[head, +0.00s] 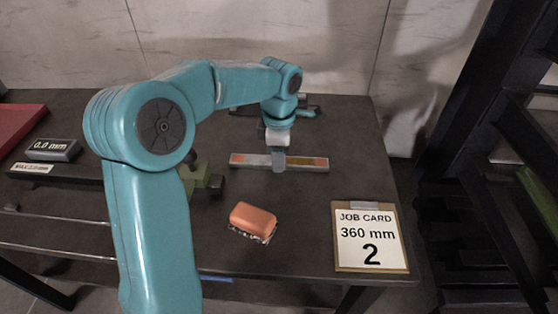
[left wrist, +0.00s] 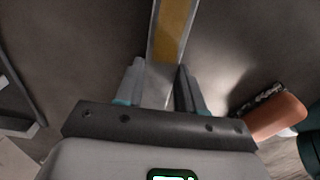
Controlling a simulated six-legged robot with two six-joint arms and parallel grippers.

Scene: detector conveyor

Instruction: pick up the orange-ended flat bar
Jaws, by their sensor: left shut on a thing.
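My left gripper (head: 278,167) comes down from above and is shut on the bar's grey middle. In the left wrist view, the bar (left wrist: 172,35) runs up from between the two fingers of the gripper (left wrist: 157,88), and one orange section shows. The fingers hide part of the bar. My right gripper is in neither view.
An orange-topped brush-like block (head: 253,218) lies in front of the bar. A job card (head: 370,237) reading "360 mm 2" is at the front right. A "0.0 mm" display (head: 52,150) and a green clamp-like part (head: 205,180) are at left.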

